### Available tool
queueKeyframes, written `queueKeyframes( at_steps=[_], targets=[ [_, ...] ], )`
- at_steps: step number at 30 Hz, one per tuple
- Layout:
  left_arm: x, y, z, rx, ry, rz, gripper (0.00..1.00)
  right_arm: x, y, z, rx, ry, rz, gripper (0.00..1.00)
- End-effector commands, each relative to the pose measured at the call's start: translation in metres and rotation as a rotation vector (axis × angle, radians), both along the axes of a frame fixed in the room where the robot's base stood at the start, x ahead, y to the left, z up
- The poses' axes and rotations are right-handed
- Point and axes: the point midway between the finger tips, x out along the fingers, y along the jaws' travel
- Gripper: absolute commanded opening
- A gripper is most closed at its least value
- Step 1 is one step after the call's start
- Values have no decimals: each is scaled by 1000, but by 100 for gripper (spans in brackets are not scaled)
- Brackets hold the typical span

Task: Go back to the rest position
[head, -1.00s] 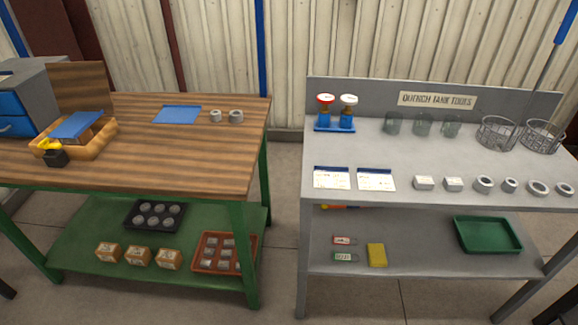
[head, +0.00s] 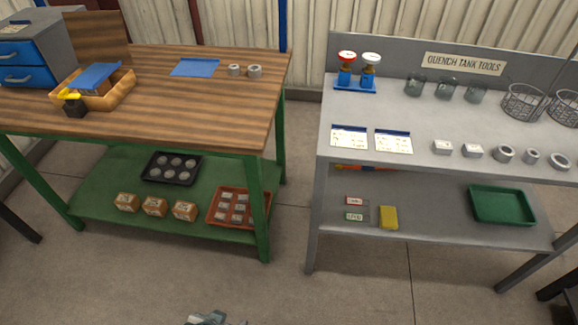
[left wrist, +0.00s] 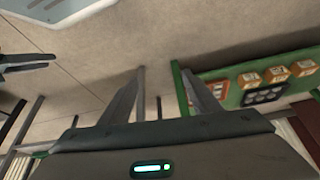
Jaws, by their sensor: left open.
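My left gripper (left wrist: 162,72) is open in the left wrist view, its two dark fingers apart with nothing between them. Bare floor and table legs show beyond its tips. A dark finger-like part (left wrist: 28,62) at the left edge of that view may be my right gripper; its jaw state is unclear. In the head view only a small grey piece of my own body shows at the bottom edge, and I cannot tell which part it is.
A wooden-topped workbench (head: 200,110) stands left and a grey quench tools table (head: 450,170) right, with floor between them. The green tray (head: 502,205) lies on the grey table's lower shelf. Floor in front is clear. A blue-drawer cabinet (head: 28,76) is at far left.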

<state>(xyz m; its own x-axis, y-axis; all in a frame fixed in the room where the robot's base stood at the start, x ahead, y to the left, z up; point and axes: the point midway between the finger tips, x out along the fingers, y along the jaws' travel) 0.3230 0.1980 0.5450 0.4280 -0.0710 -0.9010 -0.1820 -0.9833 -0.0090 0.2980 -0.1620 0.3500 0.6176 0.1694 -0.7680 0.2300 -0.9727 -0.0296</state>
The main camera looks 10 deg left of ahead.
Motion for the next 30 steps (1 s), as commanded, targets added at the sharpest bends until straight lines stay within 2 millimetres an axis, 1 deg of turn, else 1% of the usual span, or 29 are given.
queueKeyframes(
  at_steps=[1,6,8,9,12,15,18,21,24,30],
  targets=[
    [2,-4,-22,-6,-10,-3,57,0,0,0,0,0,0,31],
    [7,-16,-83,-29,-71,-15,57,0,0,0,0,0,0,31],
    [7,-20,-102,-37,-94,-18,57,0,0,0,0,0,0,31],
    [5,-22,-115,-43,-108,-22,57,0,0,0,0,0,0,31],
    [-1,-27,-144,-56,-144,-30,57,0,0,0,0,0,0,31],
    [-9,-31,-166,-68,-176,-36,57,0,0,0,0,0,0,31],
    [-16,-34,-182,-77,-204,-41,57,0,0,0,0,0,0,31],
    [-22,-36,-191,-84,-220,-45,57,0,0,0,0,0,0,31],
    [-25,-37,-194,-88,-230,-46,57,1,0,0,0,-1,0,31],
    [-25,-37,-195,-89,-234,-47,57,1,0,0,0,-1,0,31]
  ],
)
